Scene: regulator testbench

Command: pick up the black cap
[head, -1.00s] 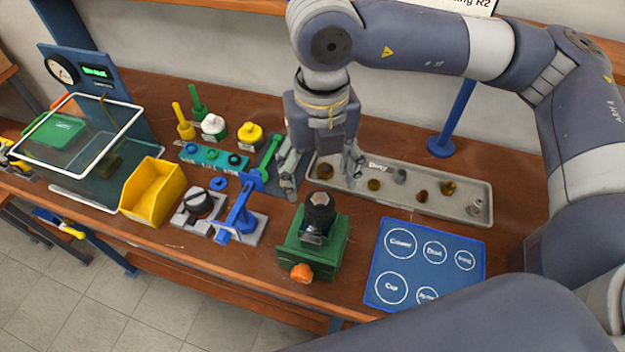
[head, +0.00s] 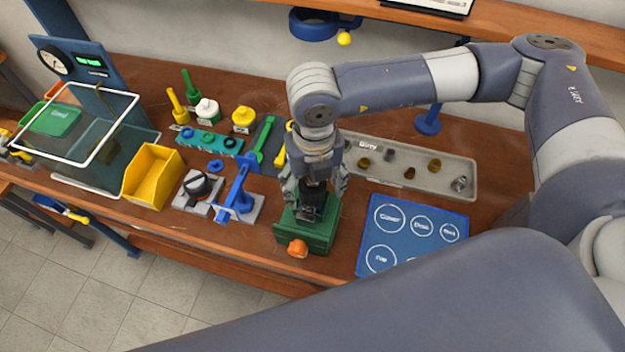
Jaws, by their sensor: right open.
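A dark black part, which looks like the black cap on a regulator body (head: 311,203), is held upright in the green vise (head: 318,238) near the front of the bench. My right gripper (head: 315,192) points down over the vise. Its fingers are open, one on each side of the black part, and they hide much of its top. I cannot tell whether the fingers touch it. My left gripper is not in view.
Left of the vise stand a blue lever fixture (head: 240,198), a grey fixture with a black knob (head: 196,187) and a yellow bin (head: 154,178). A grey tray (head: 440,190) of small parts lies behind right. A blue labelled mat (head: 400,248) lies right.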

